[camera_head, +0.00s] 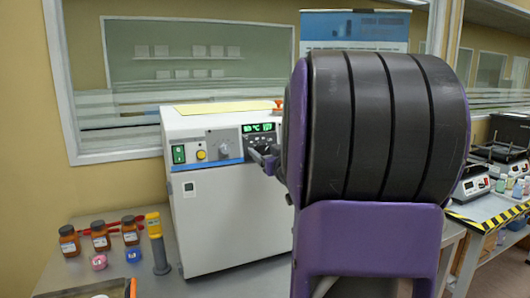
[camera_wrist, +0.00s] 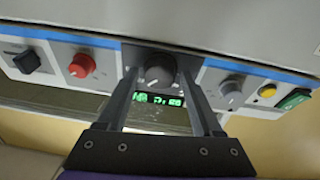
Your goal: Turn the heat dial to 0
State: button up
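A white machine (camera_head: 228,215) stands on the bench with a control panel on its upper front. In the wrist view, which shows the panel upside down, a round black dial (camera_wrist: 158,72) sits beside a green lit display (camera_wrist: 158,99). The display (camera_head: 257,128) also shows in the head view; its digits are too small to read surely. My gripper (camera_wrist: 159,66) has one finger on each side of the black dial. It looks open, with narrow gaps beside the dial; contact cannot be ruled out. In the head view my arm and gripper (camera_head: 262,158) hide most of that dial.
Along the panel are a grey dial (camera_wrist: 231,90), a yellow button (camera_wrist: 267,91), a green switch (camera_wrist: 293,99), a red knob (camera_wrist: 82,66) and a black square knob (camera_wrist: 28,61). Brown bottles (camera_head: 100,237) and a yellow-topped grey tool (camera_head: 157,245) stand left of the machine.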

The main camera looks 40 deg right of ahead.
grip_shut()
jog(key=shift+n, duration=0.4)
jog(key=n+y+b, duration=0.1)
jog(key=n, duration=0.1)
jog(key=n+b, duration=0.1)
jog(key=n, duration=0.2)
jog(key=shift+n+y, duration=0.3)
jog(key=shift+y, duration=0.1)
jog(key=n+y, duration=0.1)
jog(key=n, duration=0.2)
jog(key=n+y+b, duration=0.1)
jog(key=n, duration=0.3)
jog(key=n+g+y, duration=0.1)
jog(key=n, duration=0.8)
jog(key=n+g, duration=0.1)
jog(key=n, duration=0.2)
jog(key=shift+d+g, duration=0.1)
jog(key=shift+g, duration=0.2)
jog(key=shift+n, duration=0.5)
